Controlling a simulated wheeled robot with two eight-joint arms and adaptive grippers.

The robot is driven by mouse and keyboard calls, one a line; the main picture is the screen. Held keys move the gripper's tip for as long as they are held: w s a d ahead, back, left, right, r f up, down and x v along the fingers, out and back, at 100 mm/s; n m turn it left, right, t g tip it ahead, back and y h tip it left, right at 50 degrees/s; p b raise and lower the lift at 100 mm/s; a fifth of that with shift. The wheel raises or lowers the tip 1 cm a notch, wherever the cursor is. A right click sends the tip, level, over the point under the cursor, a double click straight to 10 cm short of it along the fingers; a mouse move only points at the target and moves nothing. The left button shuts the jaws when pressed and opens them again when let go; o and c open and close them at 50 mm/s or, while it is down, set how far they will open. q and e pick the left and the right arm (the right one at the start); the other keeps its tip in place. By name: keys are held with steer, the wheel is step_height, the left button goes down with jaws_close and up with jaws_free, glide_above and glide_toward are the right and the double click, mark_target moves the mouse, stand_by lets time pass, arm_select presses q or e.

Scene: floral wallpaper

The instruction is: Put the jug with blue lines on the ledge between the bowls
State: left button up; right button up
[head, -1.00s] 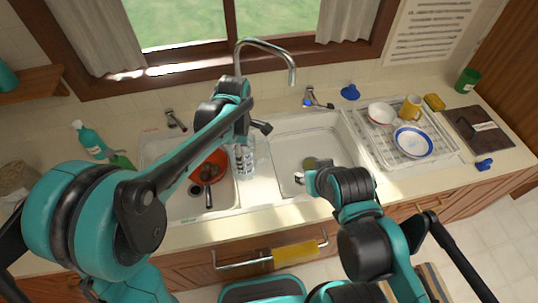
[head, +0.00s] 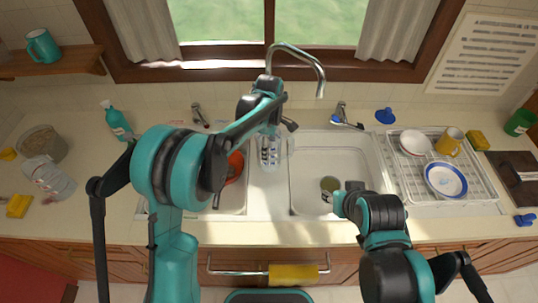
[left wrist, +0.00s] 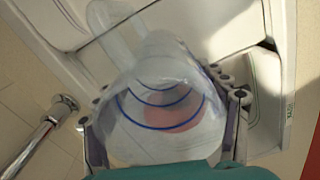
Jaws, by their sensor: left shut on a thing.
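The clear jug with blue lines (left wrist: 165,105) is between the fingers of my left gripper (left wrist: 165,118), which is shut on it. In the head view the jug (head: 268,153) is upright at the far part of the ledge (head: 268,202), the pale strip between the two sink bowls. I cannot tell whether its base touches the ledge. The left bowl (head: 230,203) and the right bowl (head: 308,180) lie on either side. My right gripper (head: 338,204) is over the right bowl's near edge; its fingers are too small to read.
An orange-red colander (head: 234,168) is in the left bowl. A tap (head: 298,52) arches behind the jug. A dish rack (head: 405,175) stands right; another clear jug (head: 48,178) stands left.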

arm_select(q)
step_height(320, 180, down, 4)
steer(key=shift+w+f+b, duration=0.1)
steer(key=shift+w+b, duration=0.05)
steer(key=shift+b, duration=0.45)
steer(key=o, duration=1.4)
steer(key=shift+f, duration=0.15)
steer(key=shift+c, duration=0.2)
steer(key=o, duration=0.4)
